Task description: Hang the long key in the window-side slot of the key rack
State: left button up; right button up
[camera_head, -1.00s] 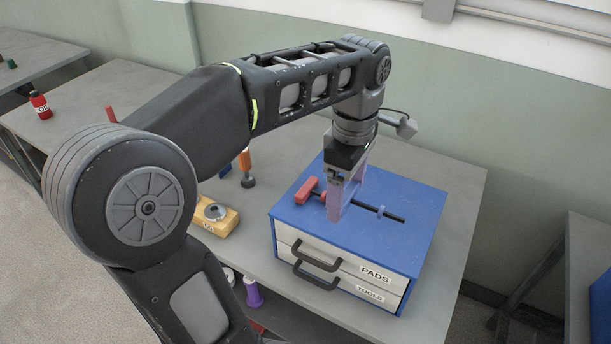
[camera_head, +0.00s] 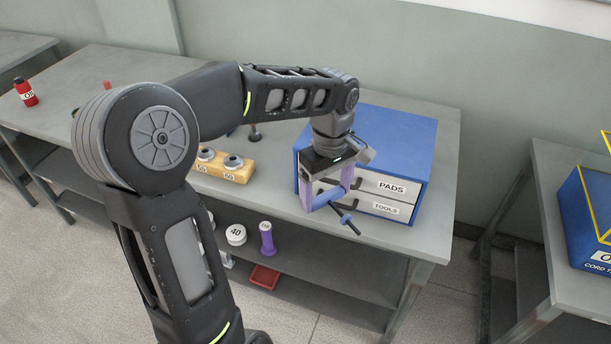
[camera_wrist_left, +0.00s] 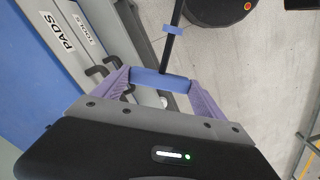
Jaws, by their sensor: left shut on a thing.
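The long key (camera_head: 354,229) has a black shaft with a blue collar. My left gripper (camera_head: 331,196) has purple fingers and is shut on the key's blue grip, in front of the drawer cabinet. The shaft sticks out toward the lower right. In the left wrist view the blue grip (camera_wrist_left: 162,80) lies between the two fingers, and the shaft (camera_wrist_left: 173,45) runs up from it. The key's red end is not visible now. I cannot make out a key rack in either view. My right gripper is not in view.
The blue cabinet (camera_head: 395,135) with PADS and TOOLS drawers stands on the grey bench (camera_head: 425,222). A yellow block (camera_head: 240,175) with metal rings is left of it. Lower shelf holds a purple item (camera_head: 267,238) and red tray (camera_head: 264,277). A blue box (camera_head: 590,225) is at right.

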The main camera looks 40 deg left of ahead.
pick_arm(q)
jog(key=w+d+f+m, duration=0.1)
jog(key=d+f+m, duration=0.3)
jog(key=f, duration=0.3)
jog(key=w+d+f+m+b, duration=0.1)
jog(key=d+f+m, duration=0.3)
jog(key=f, duration=0.4)
jog(key=w+d+f+m, duration=0.2)
jog(key=d+f+m, duration=0.2)
jog(key=f+m, duration=0.2)
jog(key=shift+w+f+b, duration=0.2)
jog(key=shift+f+b, duration=0.2)
jog(key=shift+f, duration=0.3)
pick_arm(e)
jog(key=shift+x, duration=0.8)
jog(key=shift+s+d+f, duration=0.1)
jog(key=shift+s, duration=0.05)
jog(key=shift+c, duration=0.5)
